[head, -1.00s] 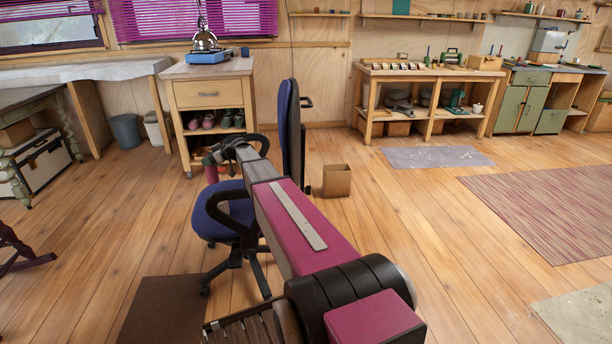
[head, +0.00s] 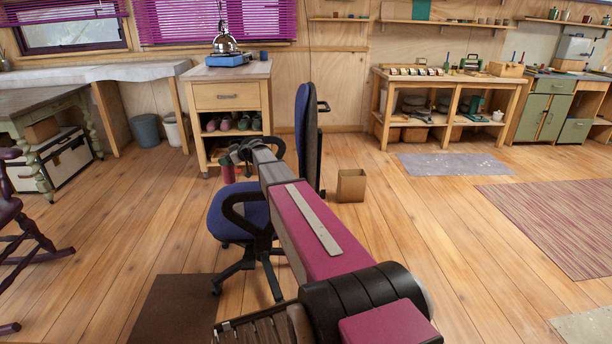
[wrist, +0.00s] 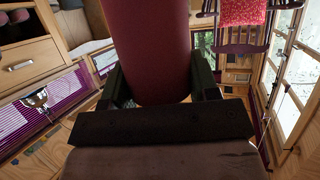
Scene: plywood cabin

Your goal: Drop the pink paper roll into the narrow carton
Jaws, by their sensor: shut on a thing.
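The pink paper roll (wrist: 150,50) fills the upper middle of the wrist view, between the two fingers of my gripper (wrist: 158,85). My gripper is shut on it. In the head view the roll (head: 228,171) shows small and dark pink below my gripper (head: 236,156), in front of the wooden cabinet and above the chair seat. The narrow carton (head: 351,186) is a brown, open-topped box standing upright on the floor, right of the office chair. My gripper is left of the carton and apart from it, with the chair back between them in the picture.
The blue office chair (head: 240,212) stands under and beside my arm, its tall back (head: 308,135) close to the carton. A wooden cabinet (head: 229,98) with shoes is behind. A workbench (head: 448,100) stands at the back right. Floor right of the carton is clear.

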